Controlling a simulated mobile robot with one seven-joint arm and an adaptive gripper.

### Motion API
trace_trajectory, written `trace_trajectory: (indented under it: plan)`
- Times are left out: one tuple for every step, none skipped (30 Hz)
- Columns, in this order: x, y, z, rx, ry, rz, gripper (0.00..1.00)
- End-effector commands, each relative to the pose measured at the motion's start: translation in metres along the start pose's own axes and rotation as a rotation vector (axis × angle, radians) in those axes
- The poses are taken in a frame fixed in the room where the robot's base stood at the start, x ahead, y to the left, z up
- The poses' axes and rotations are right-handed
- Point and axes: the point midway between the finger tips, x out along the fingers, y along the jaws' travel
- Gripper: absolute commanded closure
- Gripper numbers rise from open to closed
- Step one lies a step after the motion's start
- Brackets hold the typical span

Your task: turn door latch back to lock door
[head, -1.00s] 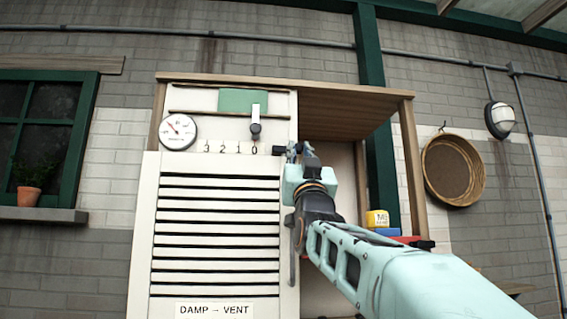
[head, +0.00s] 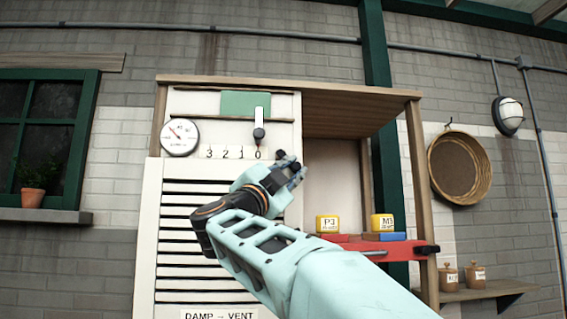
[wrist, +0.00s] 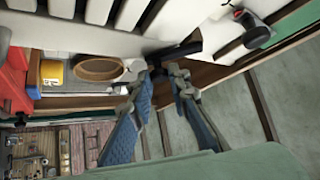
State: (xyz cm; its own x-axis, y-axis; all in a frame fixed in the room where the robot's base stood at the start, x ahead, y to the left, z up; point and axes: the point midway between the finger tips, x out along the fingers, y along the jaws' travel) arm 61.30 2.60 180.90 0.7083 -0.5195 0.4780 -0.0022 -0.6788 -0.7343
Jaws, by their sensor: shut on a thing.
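The slatted white door (head: 175,225) fills the front of the cabinet, and its panel appears flush with the frame. The dark door latch (wrist: 178,54) shows between my fingertips in the wrist view, near the door's edge. In the wrist view my gripper (wrist: 166,74) is shut on the latch, with a finger on each side. In the head view the fingers cover much of the latch, so its exact angle is unclear.
A dial gauge (head: 180,137) and a slider (head: 259,131) over numbers sit above the door. Yellow boxes (head: 328,223) stand on the red shelf (head: 350,246) right of my arm. A round basket (head: 459,167) hangs on the wall. The cabinet's open bay is right of my gripper.

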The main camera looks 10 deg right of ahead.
Motion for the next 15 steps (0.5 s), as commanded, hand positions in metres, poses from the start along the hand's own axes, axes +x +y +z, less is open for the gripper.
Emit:
trace_trajectory:
  plan:
    - [-0.001,-0.004,0.002,0.037,-0.003,0.031,1.00]
    - [-0.002,-0.004,0.003,0.059,-0.002,0.051,1.00]
    - [-0.003,-0.004,0.004,0.085,-0.001,0.078,1.00]
    - [-0.004,-0.004,0.006,0.103,-0.002,0.097,1.00]
    - [-0.005,-0.005,0.006,0.121,-0.001,0.115,1.00]
    - [-0.006,-0.005,0.008,0.142,-0.001,0.136,1.00]
    - [-0.007,-0.005,0.008,0.158,-0.001,0.152,1.00]
    - [-0.008,-0.006,0.009,0.172,-0.001,0.166,1.00]
    - [-0.009,-0.006,0.010,0.189,-0.002,0.184,1.00]
    - [-0.009,-0.006,0.010,0.201,0.000,0.197,1.00]
    - [-0.009,-0.006,0.010,0.213,0.000,0.208,1.00]
    - [-0.010,-0.007,0.011,0.228,0.000,0.223,1.00]
    - [-0.011,-0.007,0.012,0.238,0.000,0.234,1.00]
    - [-0.011,-0.008,0.012,0.247,-0.001,0.243,1.00]
    - [-0.012,-0.008,0.012,0.259,-0.001,0.255,1.00]
